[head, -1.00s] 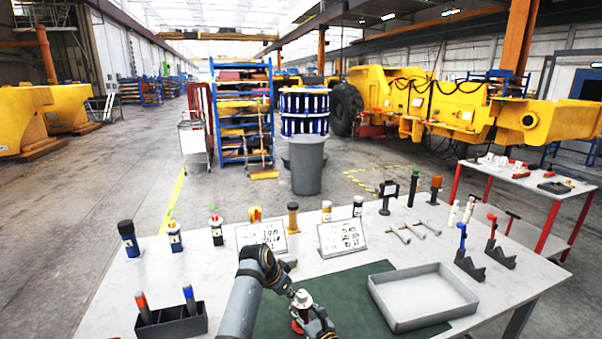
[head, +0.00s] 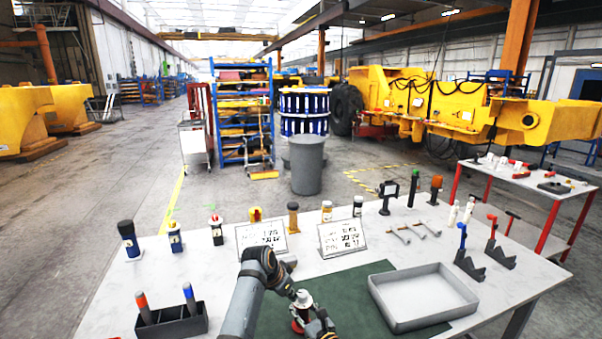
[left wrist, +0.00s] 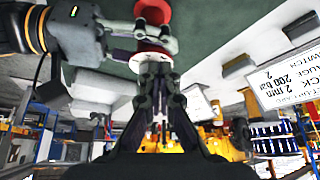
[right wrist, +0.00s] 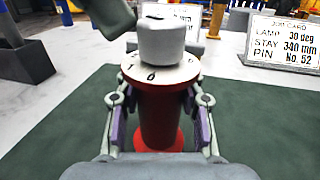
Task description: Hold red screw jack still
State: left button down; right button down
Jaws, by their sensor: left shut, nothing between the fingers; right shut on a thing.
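The red screw jack (head: 300,326) stands upright on the green mat (head: 375,284), with a pale marked disc and a whitish cap on top. In the right wrist view, my right gripper (right wrist: 160,125) is shut around the jack's red body (right wrist: 160,108), one finger on each side. My left gripper (head: 290,293) is shut and empty, close beside the jack's top. In the left wrist view, its closed fingers (left wrist: 156,62) point at the red jack (left wrist: 152,56). The gripper partly hides the jack there.
A grey tray (head: 392,318) lies right of the mat. A dark holder (head: 172,325) with red- and blue-topped pieces stands at front left. Two printed cards (head: 262,236) (head: 342,236) and several bottles stand behind. Wrenches (head: 398,236) lie at the back right.

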pick_arm(q)
jog(key=shift+s+d, duration=0.2)
jog(key=shift+d, duration=0.05)
jog(key=shift+s+d, duration=0.25)
jog(key=shift+s, duration=0.05)
jog(key=shift+s+d, duration=0.2)
jog(key=shift+d, duration=0.1)
jog(key=shift+s+d, duration=0.1)
jog(key=shift+d, duration=0.1)
dwell(0.4)
jog(key=shift+s, duration=0.1)
jog(key=shift+s+a, duration=0.15)
jog(key=shift+s, duration=0.05)
notch_tip(320, 180, up, 6)
dwell(0.5)
